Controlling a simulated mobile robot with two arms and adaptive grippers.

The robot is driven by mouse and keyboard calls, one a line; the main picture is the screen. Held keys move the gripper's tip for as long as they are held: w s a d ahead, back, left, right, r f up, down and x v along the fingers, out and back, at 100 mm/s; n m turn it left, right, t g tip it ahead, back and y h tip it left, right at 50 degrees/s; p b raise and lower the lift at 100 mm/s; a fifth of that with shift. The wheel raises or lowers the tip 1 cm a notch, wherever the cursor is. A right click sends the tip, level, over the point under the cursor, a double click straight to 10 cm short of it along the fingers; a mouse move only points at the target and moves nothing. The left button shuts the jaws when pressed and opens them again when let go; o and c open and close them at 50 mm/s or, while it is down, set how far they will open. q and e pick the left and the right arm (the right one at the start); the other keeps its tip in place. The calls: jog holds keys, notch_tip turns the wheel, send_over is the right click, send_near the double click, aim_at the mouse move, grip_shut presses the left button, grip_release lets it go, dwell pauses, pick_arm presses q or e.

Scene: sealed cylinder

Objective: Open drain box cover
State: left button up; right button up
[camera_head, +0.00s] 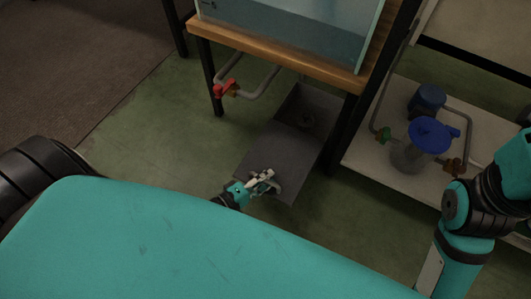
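The drain box (322,103) is a dark grey box on the green floor below the tank stand. Its far part looks open, with a small round fitting (307,120) inside. A flat grey panel, which looks like the cover (283,153), spans the near part. My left gripper (267,180) is at the near edge of this panel, overlapping it in the picture. Its fingers are small here, and I cannot tell whether they are open, shut or touching the panel. My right arm shows at the right edge, but its gripper is not in view.
A glass water tank (290,28) stands on a wooden-topped stand (275,52) with dark legs. A grey pipe with a red valve (225,89) hangs left of the box. A white platform (372,154) at right carries a blue-topped vessel (430,135). Floor left of the box is clear.

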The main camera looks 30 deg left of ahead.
pick_arm(q)
jog(key=o, duration=1.1)
jog(key=r, duration=0.7)
jog(key=shift+w+r, duration=0.3)
notch_tip(320, 180, up, 2)
jog(key=shift+a+r, duration=0.1)
jog(key=shift+a, duration=0.05)
jog(key=c, duration=0.5)
jog(key=shift+s+r, duration=0.15)
jog(key=shift+r, duration=0.05)
jog(key=c, duration=0.6)
jog(key=shift+s+f, duration=0.1)
jog(key=shift+f, duration=0.25)
